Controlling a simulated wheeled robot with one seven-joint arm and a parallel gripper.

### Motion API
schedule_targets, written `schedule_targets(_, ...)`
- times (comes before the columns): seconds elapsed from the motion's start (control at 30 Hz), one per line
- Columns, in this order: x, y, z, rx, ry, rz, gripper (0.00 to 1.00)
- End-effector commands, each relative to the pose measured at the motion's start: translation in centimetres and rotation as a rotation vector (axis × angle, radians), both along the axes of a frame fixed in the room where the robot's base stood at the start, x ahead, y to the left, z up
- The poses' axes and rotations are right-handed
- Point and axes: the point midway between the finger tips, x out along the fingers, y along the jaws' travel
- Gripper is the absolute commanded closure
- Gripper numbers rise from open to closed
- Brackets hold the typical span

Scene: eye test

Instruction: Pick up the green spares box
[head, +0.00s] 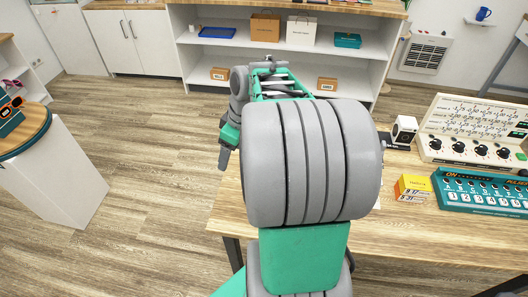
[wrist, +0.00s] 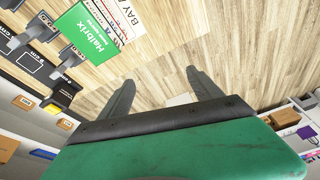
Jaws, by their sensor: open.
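A green box (wrist: 84,34) with white lettering that reads "Halbrix" lies in the upper left of the wrist view, on a wood-grain surface. The smaller print on it is too small to read. I do not make this box out in the head view, where my arm covers much of the table. My gripper (wrist: 161,75) is open and empty in the wrist view, with its two fingers apart. The green box is beyond the left finger, apart from it.
A white card (wrist: 122,18) marked "BAY A" lies beside the green box. The table (head: 400,240) bears a yellow box (head: 412,188), a teal switch panel (head: 485,192) and a cream dial panel (head: 475,130). A teal bin (head: 347,40) stands on the back shelf.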

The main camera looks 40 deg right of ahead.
Motion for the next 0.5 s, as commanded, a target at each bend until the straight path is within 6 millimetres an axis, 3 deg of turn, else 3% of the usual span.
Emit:
schedule_targets(0.03, -0.5, -3.9, -0.1, 0.018, -0.014, 0.034, 0.21)
schedule_targets(0.1, -1.3, -7.9, -0.7, 0.030, -0.053, 0.112, 0.20)
schedule_targets(0.2, -2.7, -11.7, -1.3, 0.032, -0.101, 0.187, 0.20)
schedule_targets(0.3, -3.4, -13.2, -2.0, 0.032, -0.126, 0.226, 0.20)
schedule_targets(0.5, -2.8, -12.7, -4.4, 0.031, -0.129, 0.232, 0.20)
